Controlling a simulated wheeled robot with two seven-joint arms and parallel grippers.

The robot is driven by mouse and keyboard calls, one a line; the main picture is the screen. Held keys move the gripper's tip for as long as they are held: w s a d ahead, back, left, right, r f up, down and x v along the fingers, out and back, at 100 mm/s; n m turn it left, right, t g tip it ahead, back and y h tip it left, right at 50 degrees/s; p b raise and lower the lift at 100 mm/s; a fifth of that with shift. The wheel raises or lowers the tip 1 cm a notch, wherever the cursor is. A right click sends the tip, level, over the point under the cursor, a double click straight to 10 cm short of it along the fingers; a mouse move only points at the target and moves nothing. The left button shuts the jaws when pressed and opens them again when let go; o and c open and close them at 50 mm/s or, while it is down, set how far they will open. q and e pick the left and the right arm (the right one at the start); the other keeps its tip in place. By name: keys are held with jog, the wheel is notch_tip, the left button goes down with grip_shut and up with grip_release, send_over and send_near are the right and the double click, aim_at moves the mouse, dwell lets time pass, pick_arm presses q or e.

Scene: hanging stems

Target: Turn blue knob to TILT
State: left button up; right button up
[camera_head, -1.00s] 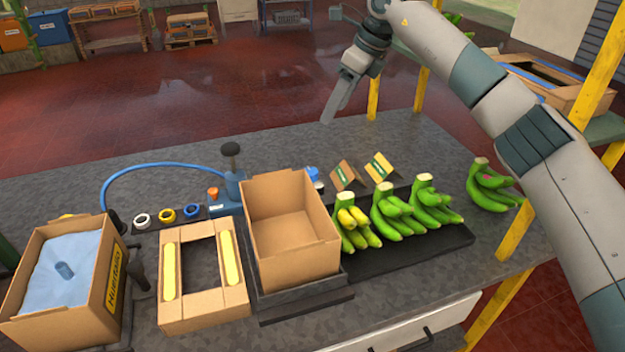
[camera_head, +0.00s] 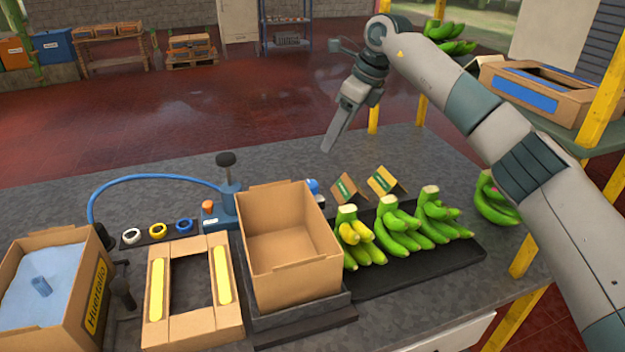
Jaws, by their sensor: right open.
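A small round blue knob (camera_head: 313,187) shows just behind the right rear edge of the open cardboard box (camera_head: 287,277). The box hides part of it, and I cannot read any TILT mark or its setting. My right gripper (camera_head: 328,146) is open and empty, in the air over the back of the table. It appears above the knob in the picture, apart from it, with its fingers pointing down. My left gripper is not in view.
A blue device (camera_head: 229,200) with a black top and a hose stands left of the box. Green banana bunches (camera_head: 395,232) lie on a black tray at right, with two folded cards (camera_head: 385,180) behind. The table (camera_head: 290,150) is bare at the back.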

jog(key=p, duration=0.3)
send_over(311, 183)
jog(key=s+d, duration=0.2)
notch_tip(311, 183, down, 10)
jog(key=x, duration=0.4)
jog(key=shift+w+f, duration=0.3)
jog(key=shift+f, duration=0.05)
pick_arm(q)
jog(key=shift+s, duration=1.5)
pick_arm(e)
jog(key=shift+w+a+f, duration=0.1)
jog(key=shift+f, duration=0.35)
jog(key=c, duration=1)
